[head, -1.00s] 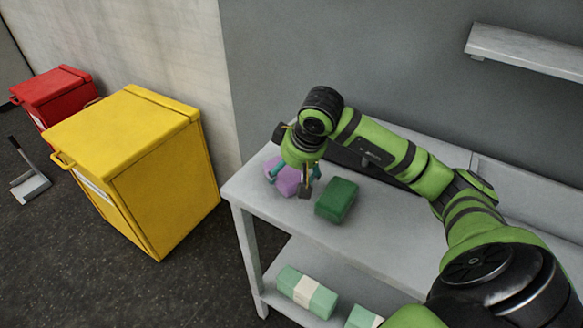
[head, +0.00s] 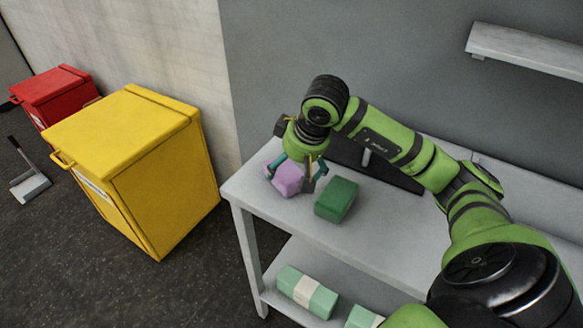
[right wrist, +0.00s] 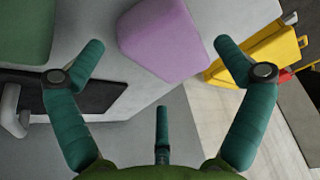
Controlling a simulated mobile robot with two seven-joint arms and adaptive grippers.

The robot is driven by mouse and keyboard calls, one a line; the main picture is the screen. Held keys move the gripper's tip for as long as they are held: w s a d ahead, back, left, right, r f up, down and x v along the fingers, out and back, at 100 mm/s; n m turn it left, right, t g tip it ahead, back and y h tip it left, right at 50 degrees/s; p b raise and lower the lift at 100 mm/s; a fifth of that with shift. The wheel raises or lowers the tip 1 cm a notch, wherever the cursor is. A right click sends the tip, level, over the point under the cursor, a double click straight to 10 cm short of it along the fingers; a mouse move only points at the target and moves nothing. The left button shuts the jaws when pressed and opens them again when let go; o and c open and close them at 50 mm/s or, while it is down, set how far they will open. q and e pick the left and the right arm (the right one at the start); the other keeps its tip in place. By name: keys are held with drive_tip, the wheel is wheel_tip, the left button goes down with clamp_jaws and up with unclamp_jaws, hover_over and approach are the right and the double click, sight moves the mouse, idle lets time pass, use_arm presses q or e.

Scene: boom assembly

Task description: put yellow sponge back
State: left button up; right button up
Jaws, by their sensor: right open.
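No yellow sponge shows in either view. A purple sponge-like block (head: 288,179) is at the left end of the grey table (head: 255,192). My right gripper (head: 290,172) is open at this block, with its teal fingers around it in the head view. In the right wrist view the purple block (right wrist: 168,38) lies between and beyond the spread fingertips; I cannot tell whether they touch it. A dark green block (head: 336,200) lies just right of the gripper, and also shows in the right wrist view (right wrist: 22,32). My left gripper is out of view.
A dark flat item (head: 385,172) lies behind the blocks. Green-and-white packs (head: 306,291) rest on the lower shelf. A yellow bin (head: 165,185) and a red bin (head: 50,90) stand at left, beside a dustpan (head: 30,187). A wall shelf (head: 525,50) hangs upper right.

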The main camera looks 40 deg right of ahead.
drive_tip(key=v, duration=1)
